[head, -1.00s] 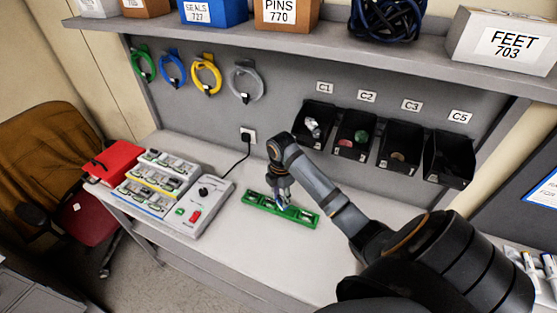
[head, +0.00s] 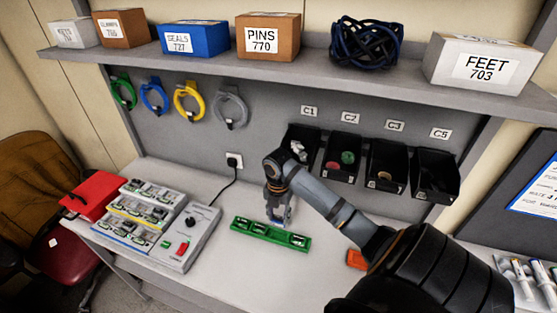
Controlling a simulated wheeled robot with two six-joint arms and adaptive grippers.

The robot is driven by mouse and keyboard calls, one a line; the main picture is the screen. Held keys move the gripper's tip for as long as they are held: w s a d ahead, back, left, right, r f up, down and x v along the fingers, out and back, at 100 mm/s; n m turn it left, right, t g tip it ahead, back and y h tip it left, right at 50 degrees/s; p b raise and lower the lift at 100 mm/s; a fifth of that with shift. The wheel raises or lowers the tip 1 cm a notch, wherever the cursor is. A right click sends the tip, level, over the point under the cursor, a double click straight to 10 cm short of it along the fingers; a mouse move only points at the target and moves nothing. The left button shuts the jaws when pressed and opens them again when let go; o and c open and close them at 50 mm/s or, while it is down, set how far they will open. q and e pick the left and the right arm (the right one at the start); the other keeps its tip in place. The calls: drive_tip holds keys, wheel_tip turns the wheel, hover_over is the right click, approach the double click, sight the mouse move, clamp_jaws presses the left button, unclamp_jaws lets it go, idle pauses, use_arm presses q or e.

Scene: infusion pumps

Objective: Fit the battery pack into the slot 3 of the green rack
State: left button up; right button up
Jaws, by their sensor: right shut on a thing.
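The green rack (head: 256,234) lies on the bench with its long side running left to right, and pale and dark details show in its slots. My right gripper (head: 280,217) points down at the rack's back edge, near the middle of its length. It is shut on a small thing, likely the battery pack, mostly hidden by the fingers. I cannot tell whether that thing touches the rack. The slot numbers are too small to read. My left gripper is out of view.
An orange thing (head: 356,259) lies near my right arm. Black bins (head: 387,164) hang behind. The bench in front of the rack is clear.

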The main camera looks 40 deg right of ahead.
sight(278, 220)
wheel_tip(278, 220, down, 3)
drive_tip(key=shift+d+r+b, duration=0.15)
drive_tip(key=shift+b, duration=0.9)
wheel_tip(278, 220, down, 2)
drive_tip(key=shift+b, duration=1)
drive_tip(key=shift+f+b, duration=0.9)
drive_tip(key=shift+f, duration=0.95)
drive_tip(key=shift+f, duration=0.25)
drive_tip(key=o, duration=1.3)
wheel_tip(278, 220, up, 8)
drive_tip(key=shift+f, duration=0.25)
